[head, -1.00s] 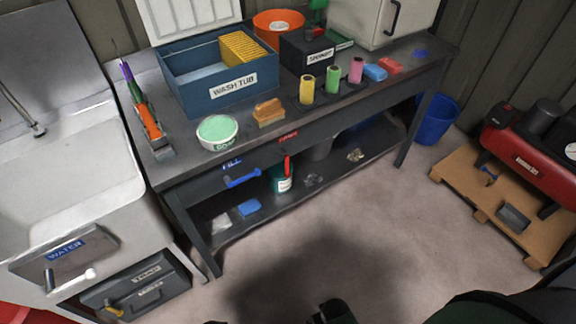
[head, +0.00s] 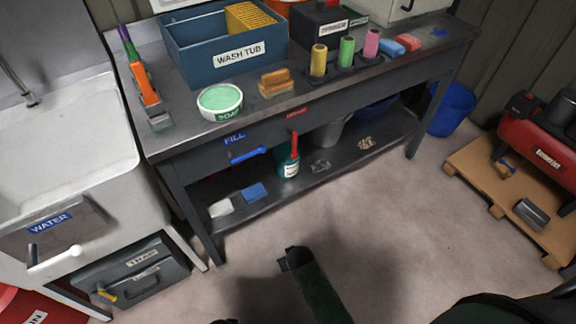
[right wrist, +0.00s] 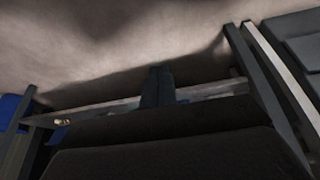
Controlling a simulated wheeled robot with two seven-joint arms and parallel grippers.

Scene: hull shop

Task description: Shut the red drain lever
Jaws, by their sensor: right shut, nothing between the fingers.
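The red drain lever (head: 294,145) is on the front of the dark bench, under a small red label (head: 290,113). Its handle stands roughly upright in the picture, in front of a teal container. My right gripper (head: 290,258) is low over the floor in front of the bench, well short of the lever and apart from it. It is shut and empty. Its closed fingers (right wrist: 157,86) show in the right wrist view, where I cannot make out the lever. A small dark tip at the bottom edge (head: 226,321) may be my left gripper; its jaws are hidden.
A blue fill lever (head: 247,155) lies roughly level, left of the red one. The bench top (head: 190,140) holds a wash tub (head: 223,75), a soap bowl (head: 220,100) and spools. A sink (head: 60,150) stands left, a wooden pallet (head: 480,175) right. The floor between is clear.

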